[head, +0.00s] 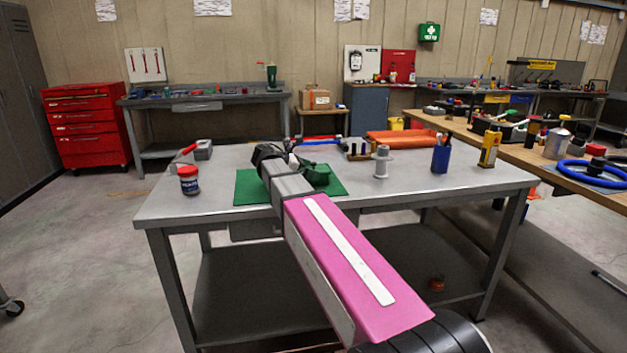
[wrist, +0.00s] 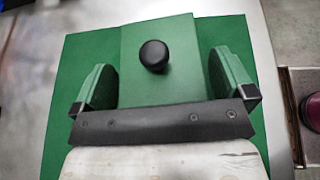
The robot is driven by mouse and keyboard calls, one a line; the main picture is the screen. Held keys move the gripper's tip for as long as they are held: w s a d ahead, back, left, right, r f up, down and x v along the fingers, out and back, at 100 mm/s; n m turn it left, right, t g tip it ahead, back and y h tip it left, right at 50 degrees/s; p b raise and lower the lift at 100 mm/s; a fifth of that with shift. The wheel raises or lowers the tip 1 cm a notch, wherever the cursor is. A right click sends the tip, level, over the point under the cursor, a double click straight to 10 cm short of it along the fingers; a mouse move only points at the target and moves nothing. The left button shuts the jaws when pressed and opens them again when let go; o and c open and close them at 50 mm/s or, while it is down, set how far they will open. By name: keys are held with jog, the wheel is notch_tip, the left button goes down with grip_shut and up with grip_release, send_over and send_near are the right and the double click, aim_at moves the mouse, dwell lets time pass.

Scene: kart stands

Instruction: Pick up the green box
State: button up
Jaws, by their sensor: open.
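In the wrist view a green box (wrist: 160,88) with a round black knob (wrist: 153,55) on top stands on a green mat (wrist: 78,50). The two green fingers of my gripper (wrist: 164,78) are apart, one on each side of the box, with a gap to it on both sides. The black crossbar of the gripper covers the near end of the box. In the head view my gripper (head: 284,164) is over the green mat (head: 250,190) on the grey table, and my arm hides much of the mat. A green shape shows there, partly hidden.
On the grey table (head: 410,188) stand a dark jar with a red lid (head: 189,180), a grey cylindrical part (head: 382,161), a blue pen cup (head: 441,158) and a yellow device (head: 489,149). A cluttered wooden bench (head: 560,175) stands at right.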

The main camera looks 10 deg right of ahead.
jog(key=c, duration=0.8)
jog(key=shift+r, duration=0.15)
